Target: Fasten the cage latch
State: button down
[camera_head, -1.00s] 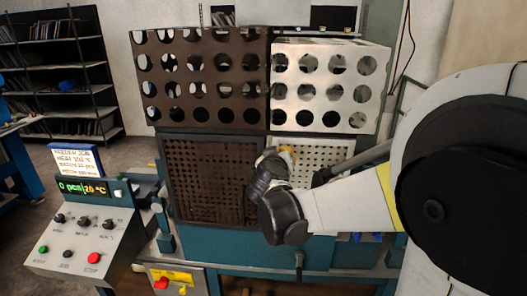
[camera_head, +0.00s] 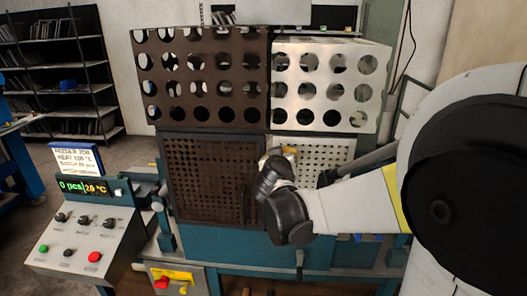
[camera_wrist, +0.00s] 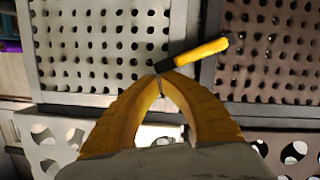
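The cage latch (camera_wrist: 203,52) shows in the wrist view as a bar with a yellow grip and black ends. It lies slanted across the seam between a light perforated panel (camera_wrist: 95,45) and a brown perforated panel (camera_wrist: 275,55). My gripper (camera_wrist: 168,76) has yellow fingers that meet at their tips, right at the latch's black lower-left end. A small metal pin shows just between the fingers. Whether the tips touch the latch is unclear. In the head view my gripper is at the light lower panel (camera_head: 325,155), largely hidden by my black wrist.
Above the panels stand a brown cage (camera_head: 200,75) and a light cage (camera_head: 330,60) with big round holes. A dark vertical handle (camera_head: 299,262) hangs below the panels.

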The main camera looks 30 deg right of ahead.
jog(key=shift+s+d+f+m+y, duration=0.2)
jog(key=shift+f+m, duration=0.1)
jog(key=shift+m, duration=0.2)
jog(key=shift+s+d+f+m+y, duration=0.15)
jog(key=shift+f+m+y, duration=0.1)
jog(key=shift+m, duration=0.25)
dwell(3.2)
jog(key=shift+w, duration=0.1)
